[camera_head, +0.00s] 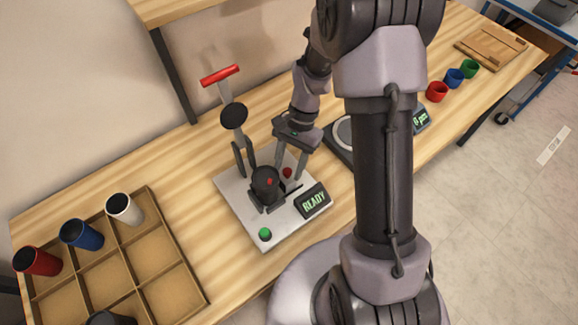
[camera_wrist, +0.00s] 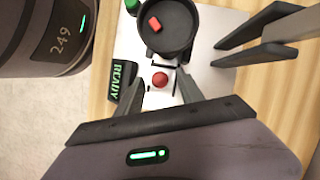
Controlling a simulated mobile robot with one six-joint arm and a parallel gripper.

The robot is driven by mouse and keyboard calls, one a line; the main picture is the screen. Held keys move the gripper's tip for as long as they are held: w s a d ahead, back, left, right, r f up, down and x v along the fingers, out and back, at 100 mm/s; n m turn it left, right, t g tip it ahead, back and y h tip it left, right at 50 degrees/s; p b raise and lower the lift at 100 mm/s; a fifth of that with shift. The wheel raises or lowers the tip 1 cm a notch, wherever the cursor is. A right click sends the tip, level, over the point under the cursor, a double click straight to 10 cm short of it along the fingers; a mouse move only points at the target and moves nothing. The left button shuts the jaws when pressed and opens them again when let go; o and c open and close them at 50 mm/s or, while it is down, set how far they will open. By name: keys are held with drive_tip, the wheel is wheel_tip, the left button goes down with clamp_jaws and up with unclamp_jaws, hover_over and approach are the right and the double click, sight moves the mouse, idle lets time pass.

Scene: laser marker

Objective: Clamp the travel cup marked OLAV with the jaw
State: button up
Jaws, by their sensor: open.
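A black travel cup (camera_head: 265,182) with a red tab on its lid stands on the white base plate (camera_head: 238,195) of the marker, between dark jaw pieces (camera_head: 256,205). Whether the jaw touches it is unclear. The wrist view shows its dark top (camera_wrist: 178,38); no OLAV marking is readable. My gripper (camera_head: 289,170) is open and empty, low over the plate beside the cup. A red button (camera_wrist: 160,79) shows between its fingertips (camera_wrist: 158,92); contact cannot be told. The display (camera_head: 313,202) reads READY. A green button (camera_head: 265,234) sits at the plate's front corner.
A red-handled lever (camera_head: 220,75) and dark upright parts (camera_head: 240,155) rise behind the cup. A divided wooden tray (camera_head: 205,300) at left holds red, blue, white and dark cups. A scale (camera_head: 342,138) stands right of the plate. Small cups (camera_head: 454,78) and a wooden board (camera_head: 490,46) lie farther right.

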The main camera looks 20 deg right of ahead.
clamp_jaws()
idle(1.4)
